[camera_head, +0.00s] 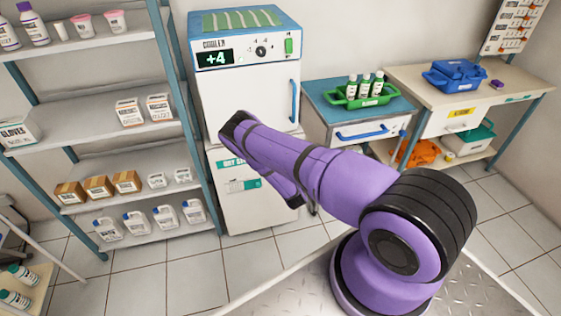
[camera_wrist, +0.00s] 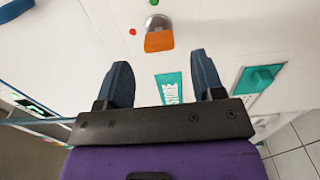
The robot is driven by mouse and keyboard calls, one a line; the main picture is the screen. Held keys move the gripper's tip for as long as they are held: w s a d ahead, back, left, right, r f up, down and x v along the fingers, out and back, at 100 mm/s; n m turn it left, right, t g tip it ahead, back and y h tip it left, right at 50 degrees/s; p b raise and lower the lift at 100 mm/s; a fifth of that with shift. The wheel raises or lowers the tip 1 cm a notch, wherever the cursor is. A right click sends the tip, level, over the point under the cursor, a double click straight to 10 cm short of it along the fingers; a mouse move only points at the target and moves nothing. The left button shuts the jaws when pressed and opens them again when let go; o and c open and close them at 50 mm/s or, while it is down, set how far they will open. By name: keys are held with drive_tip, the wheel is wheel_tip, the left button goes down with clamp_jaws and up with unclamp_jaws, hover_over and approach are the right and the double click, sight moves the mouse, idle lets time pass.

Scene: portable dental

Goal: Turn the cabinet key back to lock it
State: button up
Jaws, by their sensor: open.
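The key with an orange head (camera_wrist: 158,41) sits in a round silver lock (camera_wrist: 158,22) on a white panel in the wrist view. Its orange head points toward my gripper in that picture. My gripper (camera_wrist: 160,62) has its two dark blue fingers spread apart, with nothing between them. The key is just beyond the fingertips, roughly centred between them, and not touched. The white cabinet (camera_head: 262,214) stands under the cooler in the head view. My purple arm covers part of it there, and the key and gripper fingers are hidden.
A red dot (camera_wrist: 132,31) and a green dot (camera_wrist: 153,2) flank the lock. A teal label (camera_wrist: 172,88) and a teal fitting (camera_wrist: 262,77) are on the panel nearby. The cooler (camera_head: 228,88) is above the cabinet, a stocked shelf (camera_head: 95,75) left, a blue-topped cart (camera_head: 335,118) right.

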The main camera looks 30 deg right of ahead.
drive_tip(key=shift+v, duration=2.65)
